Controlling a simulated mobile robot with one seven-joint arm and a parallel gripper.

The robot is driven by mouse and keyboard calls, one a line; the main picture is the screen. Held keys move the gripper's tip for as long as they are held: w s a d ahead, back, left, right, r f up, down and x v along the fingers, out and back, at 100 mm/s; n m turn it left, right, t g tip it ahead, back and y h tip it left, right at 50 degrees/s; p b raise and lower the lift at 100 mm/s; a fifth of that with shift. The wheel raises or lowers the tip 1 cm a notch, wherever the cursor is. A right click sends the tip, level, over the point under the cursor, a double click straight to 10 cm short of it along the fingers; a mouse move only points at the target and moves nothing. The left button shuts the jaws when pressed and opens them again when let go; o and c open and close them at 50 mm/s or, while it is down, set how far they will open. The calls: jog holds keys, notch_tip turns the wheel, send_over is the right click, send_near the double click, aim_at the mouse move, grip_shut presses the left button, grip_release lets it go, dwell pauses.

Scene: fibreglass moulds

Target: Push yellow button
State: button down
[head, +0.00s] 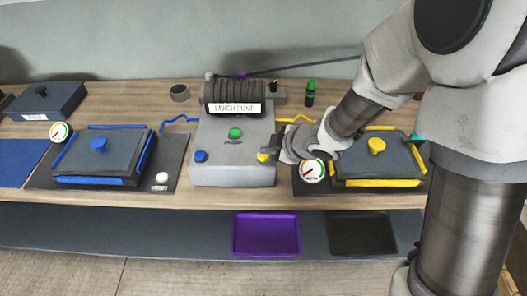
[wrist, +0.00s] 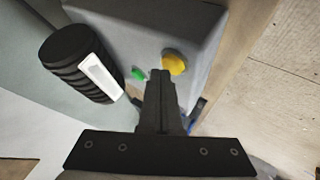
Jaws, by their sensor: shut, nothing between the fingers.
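The yellow button (head: 263,157) is on the right front of the grey pump box (head: 232,178), and it also shows in the wrist view (wrist: 174,64). The green button (head: 235,132) is in the middle of the box and a blue button (head: 201,156) is at its left. My gripper (head: 272,152) is shut and empty, right beside the yellow button. In the wrist view its closed fingertips (wrist: 160,75) end just left of the yellow button, with the green button (wrist: 139,73) on their other side. I cannot tell whether the fingers touch the yellow button.
A blue-edged mould (head: 100,158) with a gauge stands left of the box. A yellow-edged mould (head: 378,165) with a gauge stands right, partly under my arm. A purple tray (head: 265,234) and a black tray (head: 362,234) lie on the lower shelf. A dark ribbed cylinder (head: 232,92) tops the box.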

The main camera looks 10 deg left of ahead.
aim_at(268, 157)
notch_tip(268, 157, up, 6)
jog(key=p, duration=0.6)
jog(key=shift+r, duration=0.1)
dwell(0.4)
jog(key=d+r+m+t+h, duration=0.25)
jog(key=d+r+m, duration=0.25)
jog(key=d+r, duration=0.3)
jog(key=d+r+m+t+h, duration=0.1)
jog(key=d+r+m+h, duration=0.35)
jog(key=d, duration=0.65)
jog(key=s+d+r+m+g, duration=0.1)
jog(key=s+d+r+m, duration=0.1)
jog(key=s, duration=0.4)
jog(key=s+d+r+m+g, duration=0.1)
jog(key=s+d+r+m, duration=0.1)
jog(key=s+m, duration=0.3)
jog(key=s+d+r+m+g, duration=0.1)
jog(key=s+d+m, duration=0.1)
jog(key=s, duration=0.6)
jog(key=shift+d+r+m+h, duration=0.3)
jog(key=shift+d+r+m, duration=0.1)
jog(key=shift+m, duration=0.35)
